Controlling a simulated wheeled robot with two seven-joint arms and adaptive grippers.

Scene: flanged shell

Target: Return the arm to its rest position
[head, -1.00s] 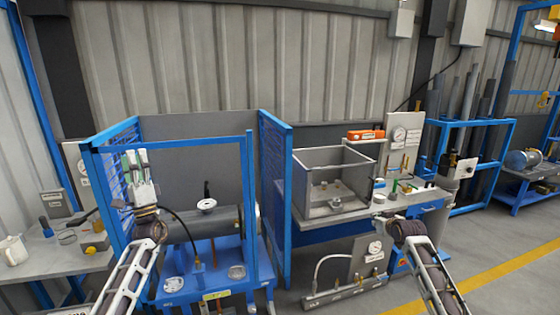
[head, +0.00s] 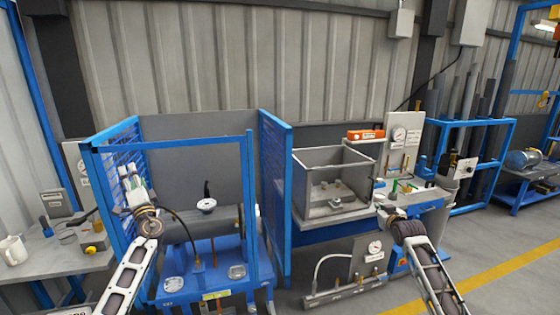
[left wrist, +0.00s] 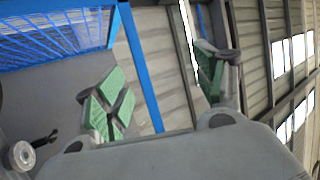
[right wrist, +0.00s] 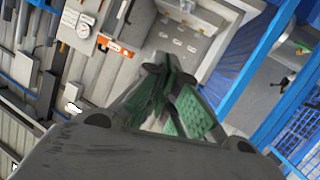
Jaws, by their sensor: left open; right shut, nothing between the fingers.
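My left gripper (head: 130,177) is raised at the left of the blue-framed cage, in front of its mesh side. In the left wrist view its green-padded fingers (left wrist: 160,90) stand wide apart with nothing between them. My right gripper (head: 382,204) is in front of the right bench, beside the grey open-topped box. In the right wrist view its green-padded fingers (right wrist: 175,103) are together and hold nothing. The grey flanged shell (head: 180,228) lies in the blue cage, partly hidden by the frame and my left arm.
The blue cage (head: 273,200) has tall posts close to my left arm. The grey box (head: 306,200) stands on the right bench. A white mug (head: 13,250) is on the left table. A gauge panel (head: 374,250) stands low in front of the bench. Open floor lies at the right.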

